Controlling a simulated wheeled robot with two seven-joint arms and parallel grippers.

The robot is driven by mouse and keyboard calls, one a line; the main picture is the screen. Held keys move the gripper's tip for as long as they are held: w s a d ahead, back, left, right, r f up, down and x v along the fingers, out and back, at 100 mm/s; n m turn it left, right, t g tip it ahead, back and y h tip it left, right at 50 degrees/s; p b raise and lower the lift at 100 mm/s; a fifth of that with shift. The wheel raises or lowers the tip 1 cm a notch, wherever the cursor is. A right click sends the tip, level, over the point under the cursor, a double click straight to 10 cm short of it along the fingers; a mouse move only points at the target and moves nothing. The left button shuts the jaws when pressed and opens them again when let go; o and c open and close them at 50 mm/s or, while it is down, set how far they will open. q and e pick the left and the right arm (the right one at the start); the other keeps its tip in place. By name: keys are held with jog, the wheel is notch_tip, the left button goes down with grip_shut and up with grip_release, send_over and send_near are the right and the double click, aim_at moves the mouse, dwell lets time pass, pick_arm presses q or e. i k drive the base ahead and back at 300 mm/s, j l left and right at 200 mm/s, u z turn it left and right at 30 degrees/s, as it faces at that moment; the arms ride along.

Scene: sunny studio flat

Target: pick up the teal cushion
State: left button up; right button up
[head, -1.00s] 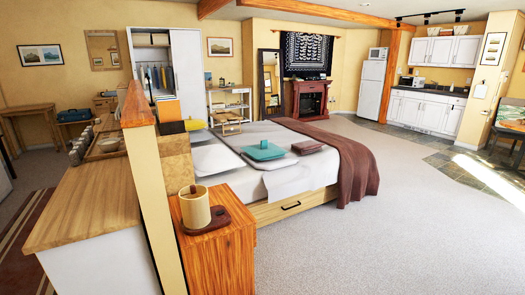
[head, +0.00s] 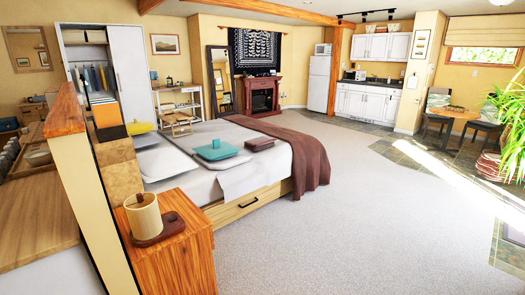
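The teal cushion (head: 216,150) lies flat on the bed, on the grey-white bedding near the middle. A small dark knob or tab stands up at its top. A dark brownish folded item (head: 259,144) lies just right of it, apart from it. The bed (head: 250,198) has a wooden drawer front facing me. Neither of my grippers shows in the head view.
A wooden nightstand (head: 180,255) with a cream lidded pot (head: 144,215) stands between me and the bed. A partition (head: 72,165) and wooden counter (head: 35,222) block the left. Open carpet (head: 350,225) lies right of the bed. A dining table (head: 452,113) stands far right.

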aim_at(218, 150)
jog(key=i, duration=2.35)
jog(key=i+u, duration=0.1)
jog(key=i, duration=1.05)
jog(key=i+l, duration=0.15)
jog(key=i, duration=1.05)
